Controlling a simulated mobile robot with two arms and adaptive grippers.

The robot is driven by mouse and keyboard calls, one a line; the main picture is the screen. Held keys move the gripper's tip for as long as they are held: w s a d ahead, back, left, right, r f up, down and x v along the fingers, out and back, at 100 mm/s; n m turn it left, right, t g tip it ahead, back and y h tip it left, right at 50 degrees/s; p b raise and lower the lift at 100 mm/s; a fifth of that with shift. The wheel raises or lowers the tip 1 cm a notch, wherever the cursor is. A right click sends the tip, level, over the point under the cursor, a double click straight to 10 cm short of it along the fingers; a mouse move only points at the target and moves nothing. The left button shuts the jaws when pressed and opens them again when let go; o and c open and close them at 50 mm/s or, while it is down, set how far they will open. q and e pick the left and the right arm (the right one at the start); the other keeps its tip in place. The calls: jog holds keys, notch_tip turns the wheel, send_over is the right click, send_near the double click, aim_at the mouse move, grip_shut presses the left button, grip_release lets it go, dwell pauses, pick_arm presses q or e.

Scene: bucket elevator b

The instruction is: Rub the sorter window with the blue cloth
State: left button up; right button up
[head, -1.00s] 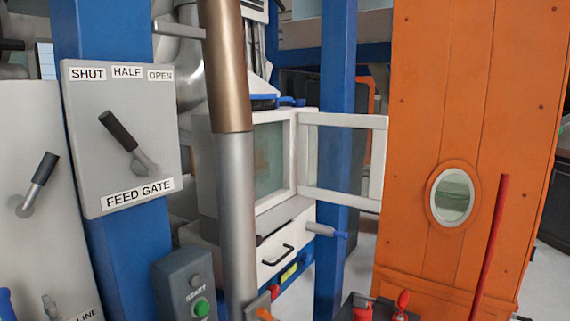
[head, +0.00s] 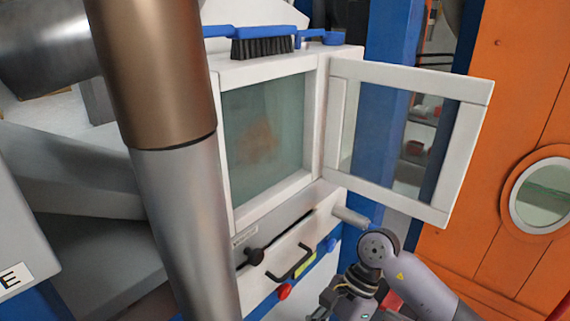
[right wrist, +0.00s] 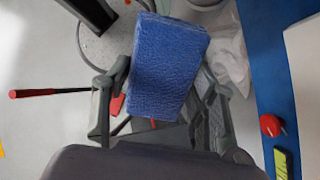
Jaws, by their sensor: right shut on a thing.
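The sorter window (head: 285,110) is a greenish pane in a white frame on the white cabinet, with a brownish smear (head: 257,143) low in its middle. A hinged, white-framed glazed door (head: 340,130) stands swung open to its right. The blue cloth (right wrist: 168,62) is a folded, textured pad between the fingers of my right gripper (right wrist: 166,88), which is shut on it. In the head view my right gripper (head: 332,300) is partly seen at the bottom edge, below and right of the window, apart from the pane. The cloth cannot be seen there. My left gripper is out of view.
A blue brush (head: 262,42) lies on the cabinet top. A drawer with a black handle (head: 290,262) and a red knob (head: 284,291) are below the window. A thick metal pipe (head: 180,190) stands at left. An orange panel (head: 500,100) with a round porthole is at right.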

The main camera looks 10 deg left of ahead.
jog(key=w+a+r+m+t+y+p, duration=0.25)
jog(key=r+m+y, duration=0.2)
jog(key=r, duration=0.25)
jog(key=w+a+r+m+t+y+p, duration=0.1)
jog(key=a+r+m+t+y, duration=0.25)
jog(key=r+m, duration=0.2)
jog(key=m+t+y+p, duration=0.2)
jog(key=m+t+p, duration=0.1)
jog(key=m+t, duration=0.4)
send_near(239, 157)
jog(key=shift+n+t, duration=0.5)
jog(key=shift+t, duration=0.4)
jog(key=shift+w+a+f, duration=0.2)
jog(key=shift+w+a, duration=0.15)
jog(key=shift+a, duration=0.4)
jog(key=shift+w+a+f, duration=0.2)
jog(key=shift+w+a, duration=0.15)
jog(key=shift+a, duration=0.35)
jog(key=shift+w+a+f, duration=0.2)
jog(key=shift+w+a, duration=0.15)
jog(key=shift+a, duration=0.4)
jog(key=shift+x, duration=0.9)
